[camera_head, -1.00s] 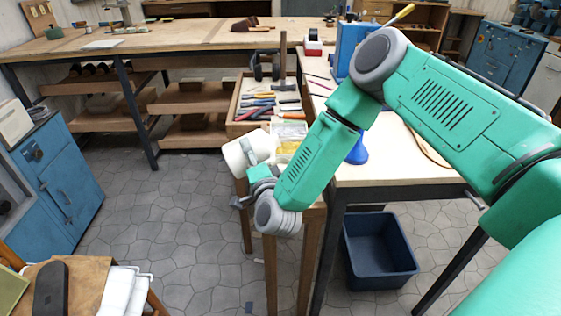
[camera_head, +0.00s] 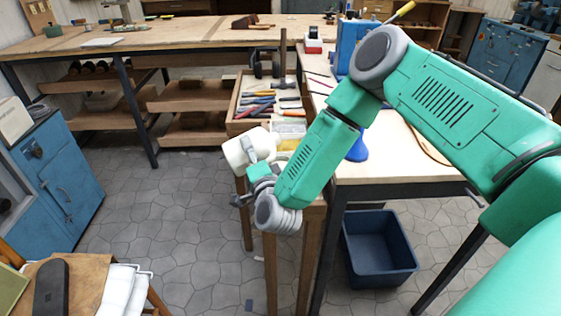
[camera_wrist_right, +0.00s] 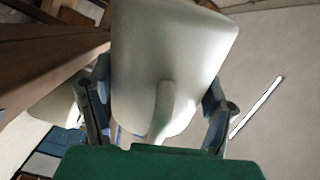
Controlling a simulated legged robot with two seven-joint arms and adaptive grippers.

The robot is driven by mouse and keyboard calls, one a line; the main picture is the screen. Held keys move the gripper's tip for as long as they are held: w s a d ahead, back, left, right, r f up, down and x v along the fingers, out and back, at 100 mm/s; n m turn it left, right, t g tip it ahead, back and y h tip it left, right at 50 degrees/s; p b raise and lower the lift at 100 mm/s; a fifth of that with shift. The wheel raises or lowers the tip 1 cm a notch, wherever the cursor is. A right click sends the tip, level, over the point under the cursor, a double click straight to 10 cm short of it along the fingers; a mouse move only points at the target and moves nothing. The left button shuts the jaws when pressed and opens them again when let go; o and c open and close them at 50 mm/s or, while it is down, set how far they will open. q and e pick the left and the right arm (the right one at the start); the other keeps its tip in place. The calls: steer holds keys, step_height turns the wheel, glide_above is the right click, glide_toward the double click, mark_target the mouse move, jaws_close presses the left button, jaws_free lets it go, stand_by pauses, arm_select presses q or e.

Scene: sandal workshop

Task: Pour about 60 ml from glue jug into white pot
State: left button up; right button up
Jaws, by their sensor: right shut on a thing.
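The glue jug (camera_head: 240,152) is a white vessel, tilted over to the left in the head view, near the front corner of a wooden stand. My right gripper (camera_head: 257,157) is shut on it. In the wrist view the jug (camera_wrist_right: 175,50) fills the middle, with its handle between the two fingers. The jug's mouth and contents cannot be made out. I cannot clearly identify the white pot; a pale shape (camera_wrist_right: 55,104) is partly hidden behind the jug in the wrist view. My left gripper is not in view.
A tool tray (camera_head: 240,112) with several hand tools lies behind the jug. The workbench (camera_head: 395,172) is to the right, with a dark blue bin (camera_head: 378,262) below on the floor. White items (camera_head: 122,290) stand at the lower left. The floor left of the jug is clear.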

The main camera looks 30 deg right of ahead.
mark_target(257, 138)
steer(key=shift+r, duration=0.15)
steer(key=shift+r+n+p, duration=0.5)
steer(key=shift+n+p, duration=0.2)
steer(key=shift+p, duration=0.15)
steer(key=shift+s+d+f+n+p, duration=0.1)
steer(key=shift+d+n+p, duration=0.1)
steer(key=shift+n, duration=0.4)
steer(key=shift+d+n+p, duration=0.1)
steer(key=shift+n+p, duration=0.1)
steer(key=shift+n, duration=0.4)
steer(key=r+n+p, duration=0.2)
steer(key=r+p, duration=0.1)
steer(key=r+n+p, duration=0.1)
steer(key=shift+d+r, duration=0.15)
steer(key=shift+d, duration=0.2)
steer(key=shift+a+f+n, duration=0.25)
steer(key=shift+a+n, duration=0.05)
steer(key=shift+n, duration=0.5)
steer(key=n, duration=0.2)
steer(key=a+f+n, duration=0.1)
steer(key=shift+w+n, duration=0.25)
steer(key=shift+n, duration=0.15)
steer(key=shift+a+r+n+p, duration=0.2)
steer(key=shift+r+n+p, duration=0.45)
steer(key=shift+n, duration=0.35)
steer(key=shift+f, duration=0.1)
